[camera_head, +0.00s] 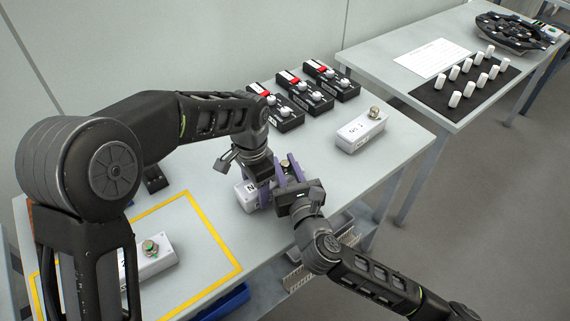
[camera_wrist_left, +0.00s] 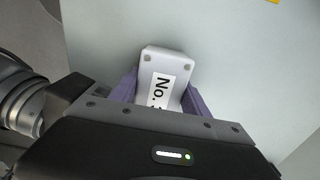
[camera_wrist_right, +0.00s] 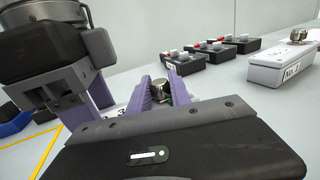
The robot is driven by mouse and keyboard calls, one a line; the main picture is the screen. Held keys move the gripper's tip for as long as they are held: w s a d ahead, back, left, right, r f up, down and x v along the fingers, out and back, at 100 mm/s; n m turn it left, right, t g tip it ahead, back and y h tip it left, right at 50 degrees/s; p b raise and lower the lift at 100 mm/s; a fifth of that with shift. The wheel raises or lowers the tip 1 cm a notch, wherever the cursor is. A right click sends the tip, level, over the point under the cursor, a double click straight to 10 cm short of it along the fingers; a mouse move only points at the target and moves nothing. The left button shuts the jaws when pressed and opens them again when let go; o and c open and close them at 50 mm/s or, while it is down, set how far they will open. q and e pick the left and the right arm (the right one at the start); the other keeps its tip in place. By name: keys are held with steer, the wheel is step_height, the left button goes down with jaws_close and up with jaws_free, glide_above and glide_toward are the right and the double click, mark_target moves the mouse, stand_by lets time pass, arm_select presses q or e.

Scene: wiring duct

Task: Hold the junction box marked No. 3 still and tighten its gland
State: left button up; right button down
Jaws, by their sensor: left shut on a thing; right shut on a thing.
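The junction box marked No. 3 (camera_head: 246,197) is a white box on the table, partly covered by my grippers. Its "No. 3" label shows in the left wrist view (camera_wrist_left: 161,88). My left gripper (camera_head: 265,194) is shut on the box, with a purple finger on each side of it. The brass-coloured gland (camera_head: 285,163) is at the box's far end. My right gripper (camera_head: 290,176) is shut on the gland; its purple fingers flank the gland in the right wrist view (camera_wrist_right: 160,90). The fingers hide much of the gland's base.
A white box (camera_head: 361,131) with a gland stands to the right. Another box (camera_head: 152,262) with a green-ringed gland stands inside the yellow outline (camera_head: 215,235). Several black-and-red switch boxes (camera_head: 312,97) line the back. A side table (camera_head: 375,55) holds a black mat with white cylinders.

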steer(key=shift+m+t+h, duration=0.3)
steer(key=shift+h, duration=0.3)
steer(key=shift+r, duration=0.1)
steer(key=c, duration=1.2)
jaws_free()
steer(key=shift+o, duration=0.2)
steer(key=shift+y, duration=0.6)
steer(key=n+g+y, duration=0.1)
steer(key=n+y, duration=0.1)
steer(key=y, duration=0.1)
steer(key=shift+d+n+g, duration=0.15)
steer(key=shift+n+g, duration=0.15)
steer(key=shift+s+a+f+n+g+y, duration=0.1)
steer(key=shift+a+f+n+g+y, duration=0.05)
steer(key=shift+n+g+y, duration=1.15)
steer(key=shift+a+f+n+g+y, duration=0.15)
steer(key=shift+n+g+y, duration=0.8)
steer(key=shift+y, duration=0.65)
steer(key=shift+r+n+g+y, duration=0.1)
steer(key=shift+n+g+y, duration=0.15)
steer(key=shift+n+y, duration=0.25)
steer(key=shift+n+g, duration=0.35)
steer(key=shift+g, duration=0.05)
